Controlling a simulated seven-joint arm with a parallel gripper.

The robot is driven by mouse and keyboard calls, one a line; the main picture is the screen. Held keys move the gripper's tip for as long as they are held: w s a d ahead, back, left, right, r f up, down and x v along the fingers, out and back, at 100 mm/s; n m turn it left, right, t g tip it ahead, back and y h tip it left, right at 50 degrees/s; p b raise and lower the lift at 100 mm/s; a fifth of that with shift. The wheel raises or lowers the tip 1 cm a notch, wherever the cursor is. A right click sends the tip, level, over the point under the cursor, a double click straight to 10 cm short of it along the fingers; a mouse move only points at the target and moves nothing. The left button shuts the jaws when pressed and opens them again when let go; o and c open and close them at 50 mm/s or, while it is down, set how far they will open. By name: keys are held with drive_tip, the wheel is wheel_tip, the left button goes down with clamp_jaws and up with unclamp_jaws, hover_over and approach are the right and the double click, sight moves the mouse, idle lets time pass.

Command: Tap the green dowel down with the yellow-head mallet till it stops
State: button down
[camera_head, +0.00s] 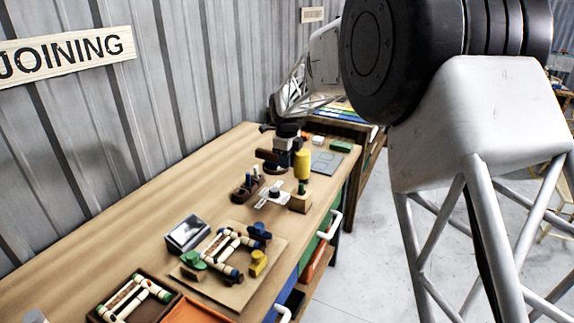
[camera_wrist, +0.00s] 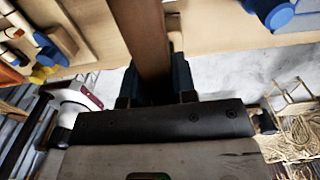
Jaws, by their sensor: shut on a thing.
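The mallet's yellow head (camera_head: 303,163) stands upright directly above the green dowel (camera_head: 302,187) in the head view. Head and dowel look very close; I cannot tell whether they touch. The dowel sticks up out of a small wooden block (camera_head: 300,202) near the bench's right edge. My gripper (camera_head: 283,152) is behind and left of the yellow head. In the wrist view my gripper (camera_wrist: 152,92) is shut on the mallet's brown handle (camera_wrist: 143,35), which runs up out of the picture. The mallet's head and the dowel are not seen there.
Left of the block are a pale cross-shaped piece (camera_head: 273,195) and a dark brown rack (camera_head: 247,187) with small tools. A grey mat (camera_head: 327,161) lies behind. Nearer are a board (camera_head: 210,287) with a clamped frame and a brown tray (camera_head: 107,314). Bare benchtop lies to the left.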

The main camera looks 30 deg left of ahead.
drive_tip(key=shift+r, duration=0.2)
drive_tip(key=shift+f, duration=0.4)
idle(0.6)
drive_tip(key=shift+f, duration=1.6)
drive_tip(key=shift+r, duration=1.75)
drive_tip(key=shift+f, duration=0.45)
drive_tip(key=shift+f, duration=1.85)
